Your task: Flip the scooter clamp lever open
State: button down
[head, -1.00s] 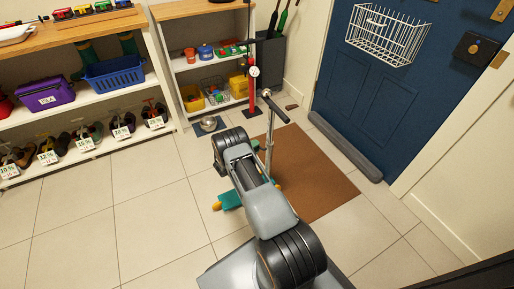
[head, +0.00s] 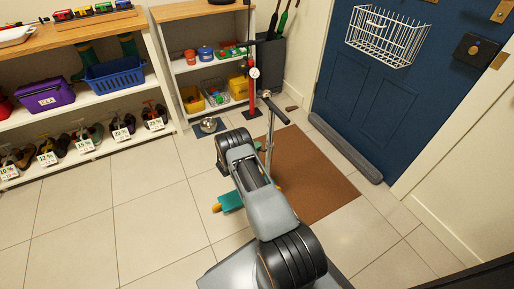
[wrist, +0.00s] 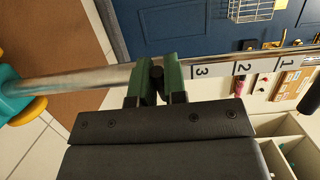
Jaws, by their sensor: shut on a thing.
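The scooter stands upright in the head view, with a metal stem (head: 269,148), a black handlebar (head: 275,110) and a teal deck (head: 230,201). In the wrist view the stem (wrist: 85,80) runs across the picture, with white labels 1, 2 and 3 on its right part. My gripper (wrist: 157,84) has green fingers at the stem. They are shut on the dark clamp lever (wrist: 157,80), seen as a small dark piece between them. The rest of the lever is hidden. In the head view my arm hides the gripper.
A brown mat (head: 316,180) lies under and beside the scooter, before the blue door (head: 370,90) with its grey draught roll (head: 345,147). Shoe cubbies (head: 85,112) stand left and a low shelf (head: 205,65) behind. The tiled floor at left is clear.

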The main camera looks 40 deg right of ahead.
jog(key=shift+s+a+n+t+y+p, duration=0.35)
jog(key=shift+s+n+t+y, duration=0.45)
jog(key=shift+n+t+y, duration=1.55)
jog(key=shift+s+a+n+t+y+p, duration=0.3)
jog(key=shift+s+n+t+y, duration=0.5)
jog(key=shift+n+t+y, duration=1.5)
jog(key=shift+s+a+n+t+y+p, duration=0.35)
jog(key=shift+s+n+t+y, duration=0.45)
jog(key=shift+n+t+y, duration=1.55)
jog(key=shift+t+h, duration=0.6)
jog(key=shift+h, duration=0.1)
jog(key=c, duration=1.2)
grip_release()
jog(key=shift+o, duration=0.2)
